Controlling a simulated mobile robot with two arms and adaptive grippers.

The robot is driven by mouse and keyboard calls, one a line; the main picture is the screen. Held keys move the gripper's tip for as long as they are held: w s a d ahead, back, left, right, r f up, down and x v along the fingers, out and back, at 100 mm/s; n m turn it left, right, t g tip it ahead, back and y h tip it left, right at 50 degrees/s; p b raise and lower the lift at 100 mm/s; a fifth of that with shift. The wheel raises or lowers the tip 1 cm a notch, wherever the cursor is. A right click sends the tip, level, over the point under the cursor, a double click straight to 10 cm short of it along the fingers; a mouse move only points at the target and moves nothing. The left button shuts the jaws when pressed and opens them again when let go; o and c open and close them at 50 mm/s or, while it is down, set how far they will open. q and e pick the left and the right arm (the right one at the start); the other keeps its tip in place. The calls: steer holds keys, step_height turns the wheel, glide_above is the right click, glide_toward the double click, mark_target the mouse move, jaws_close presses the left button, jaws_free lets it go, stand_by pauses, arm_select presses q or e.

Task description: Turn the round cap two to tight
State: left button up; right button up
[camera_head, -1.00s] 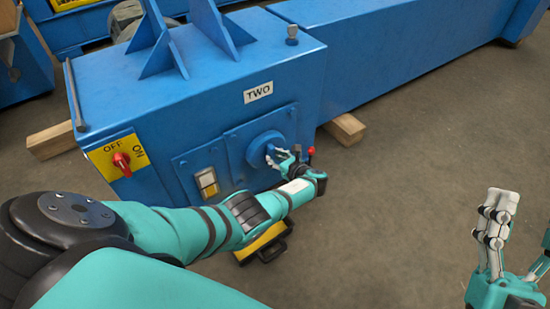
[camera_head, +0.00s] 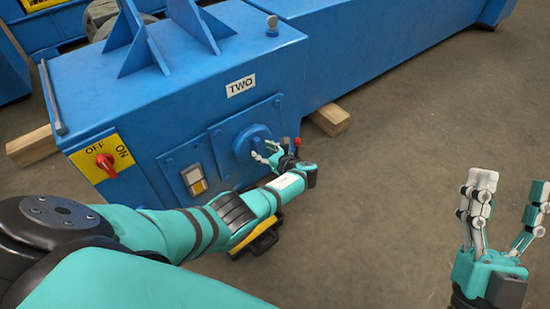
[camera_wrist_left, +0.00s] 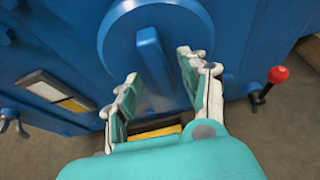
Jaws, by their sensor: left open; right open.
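My left gripper (camera_head: 265,151) is at the cap's lower right side. In the left wrist view its open fingers (camera_wrist_left: 158,92) lie on either side of the bar's lower part, with gaps visible; I cannot tell whether they touch it. My right gripper (camera_head: 510,195) is open and empty, raised over bare floor at the right.
A red-knobbed lever (camera_wrist_left: 278,75) stands right of the cap. A white and yellow switch (camera_head: 194,180) and a red OFF/ON switch (camera_head: 105,161) are to the left. A yellow and black object (camera_head: 262,241) lies below my left forearm. The floor at right is clear.

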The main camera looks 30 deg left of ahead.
arm_select(q)
steer(key=v, duration=1)
steer(key=shift+s+d, duration=0.2)
steer(key=shift+d, duration=0.05)
steer(key=shift+r, duration=0.1)
